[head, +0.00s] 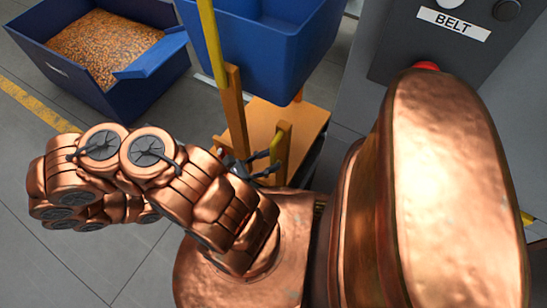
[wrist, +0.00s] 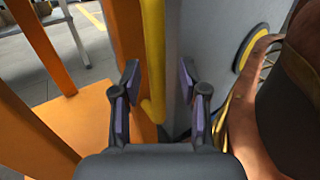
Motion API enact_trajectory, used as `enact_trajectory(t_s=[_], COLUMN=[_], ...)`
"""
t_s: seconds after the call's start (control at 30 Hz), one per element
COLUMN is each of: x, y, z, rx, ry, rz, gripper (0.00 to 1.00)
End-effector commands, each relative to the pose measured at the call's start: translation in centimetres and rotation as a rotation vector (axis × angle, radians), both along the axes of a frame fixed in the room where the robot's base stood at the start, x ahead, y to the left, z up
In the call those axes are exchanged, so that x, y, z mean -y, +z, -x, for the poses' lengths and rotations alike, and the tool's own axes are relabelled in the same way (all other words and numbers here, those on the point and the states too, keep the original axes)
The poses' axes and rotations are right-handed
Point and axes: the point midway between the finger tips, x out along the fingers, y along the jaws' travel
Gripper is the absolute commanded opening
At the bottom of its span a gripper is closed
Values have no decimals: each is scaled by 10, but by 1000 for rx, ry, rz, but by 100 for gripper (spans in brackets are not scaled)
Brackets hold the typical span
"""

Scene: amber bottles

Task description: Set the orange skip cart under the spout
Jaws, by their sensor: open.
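The orange skip cart (head: 302,125) stands on the floor beyond my arm in the head view, with upright orange posts and a blue tub (head: 270,50) above its deck. Its deck also shows in the wrist view (wrist: 75,125). A yellow handle bar (wrist: 153,55) runs along an orange post (wrist: 128,35) there. My gripper (head: 264,163) is at the cart's near post, partly hidden by my arm. In the wrist view my gripper (wrist: 160,88) is open, its purple-padded fingers on either side of the yellow bar. Contact cannot be told. No spout is in view.
A blue bin (head: 60,75) full of orange pieces stands at the upper left. A grey panel labelled BELT (head: 453,24) with a red button (head: 426,66) stands at the right, close to the cart. Grey floor is clear at the lower left, crossed by a yellow line.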

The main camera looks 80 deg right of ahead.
Motion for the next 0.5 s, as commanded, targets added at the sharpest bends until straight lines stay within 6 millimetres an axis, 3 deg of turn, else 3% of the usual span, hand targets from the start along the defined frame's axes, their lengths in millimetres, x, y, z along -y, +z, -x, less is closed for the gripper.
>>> enact_trajectory(t_s=[0.5], x=[-52], y=[-2], z=[-70], rx=[6], ry=[0], rz=[-2], gripper=[43])
